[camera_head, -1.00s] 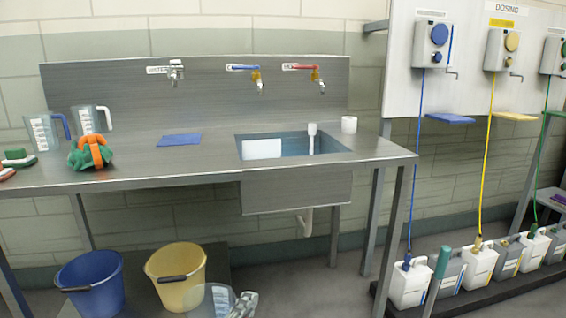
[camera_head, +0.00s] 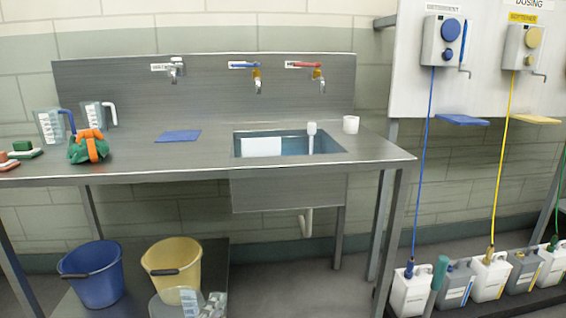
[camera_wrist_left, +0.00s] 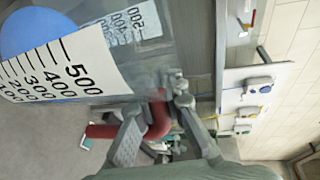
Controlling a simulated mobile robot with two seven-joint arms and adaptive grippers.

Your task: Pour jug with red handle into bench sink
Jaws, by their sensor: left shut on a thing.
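The jug with the red handle is a clear measuring jug with a black-on-white scale; its body (camera_wrist_left: 90,72) fills the upper left of the left wrist view. My left gripper (camera_wrist_left: 150,118) is shut on its red handle (camera_wrist_left: 158,122). In the head view the jug (camera_head: 168,304) is cut off by the bottom edge, in front of the yellow bucket, with my left gripper (camera_head: 210,306) at its right side. Whether it holds liquid is unclear. The bench sink (camera_head: 288,146) is a blue-lined basin in the steel bench, above and right of the jug. My right gripper is not in view.
Two other jugs, blue-handled (camera_head: 50,128) and white-handled (camera_head: 95,114), stand on the bench's left. Blue (camera_head: 92,275) and yellow (camera_head: 172,262) buckets stand below.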

